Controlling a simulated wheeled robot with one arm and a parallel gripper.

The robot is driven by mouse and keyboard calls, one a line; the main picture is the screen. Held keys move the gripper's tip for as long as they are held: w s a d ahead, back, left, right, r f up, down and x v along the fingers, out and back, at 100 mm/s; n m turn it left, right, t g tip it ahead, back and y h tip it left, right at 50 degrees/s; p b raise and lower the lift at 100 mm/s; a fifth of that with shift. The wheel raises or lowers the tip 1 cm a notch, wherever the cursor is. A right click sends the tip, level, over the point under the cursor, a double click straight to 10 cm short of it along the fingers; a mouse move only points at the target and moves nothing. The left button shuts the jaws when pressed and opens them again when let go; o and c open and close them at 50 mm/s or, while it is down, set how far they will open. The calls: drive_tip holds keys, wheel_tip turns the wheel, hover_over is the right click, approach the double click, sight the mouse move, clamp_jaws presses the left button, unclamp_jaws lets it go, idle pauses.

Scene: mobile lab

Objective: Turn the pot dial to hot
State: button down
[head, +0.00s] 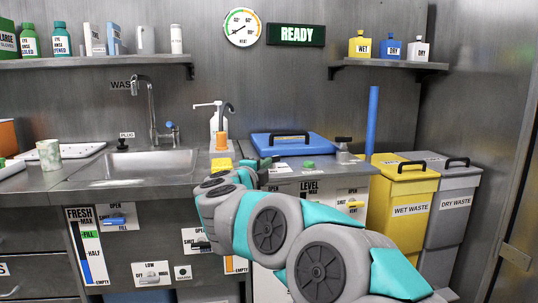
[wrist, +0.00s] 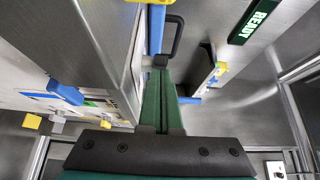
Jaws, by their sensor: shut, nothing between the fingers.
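My gripper shows in the wrist view (wrist: 160,72) as two long green fingers pressed together, with nothing between them. Their tips point toward the counter area with the blue lid (head: 298,142) and its black handle. A small green knob (head: 309,164) sits on the counter in front of the blue lid. I cannot make out a dial marked hot. A round gauge (head: 243,27) with a coloured arc hangs on the wall beside a READY sign (head: 295,35).
A sink (head: 150,163) with a tall tap is at left. A soap pump (head: 217,120) and yellow sponge (head: 222,164) stand near my arm. A metal valve piece (head: 343,152) sits right of the lid. Yellow (head: 402,200) and grey (head: 450,205) waste bins stand at right.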

drive_tip(key=shift+w+a+m+g+h+p, duration=0.1)
drive_tip(key=shift+a+m+g+h+p, duration=0.15)
drive_tip(key=shift+m+h+p, duration=0.3)
drive_tip(key=shift+a+m+g+h+p, duration=0.2)
drive_tip(key=shift+m+g+h+p, duration=0.1)
drive_tip(key=shift+h, duration=0.35)
drive_tip(key=shift+r+p, duration=0.15)
drive_tip(key=shift+p, duration=0.25)
drive_tip(key=shift+w+a, duration=0.1)
drive_tip(key=shift+w+a+p, duration=0.1)
drive_tip(key=shift+a+p, duration=0.1)
drive_tip(key=shift+p, duration=0.25)
drive_tip(key=shift+f, duration=0.2)
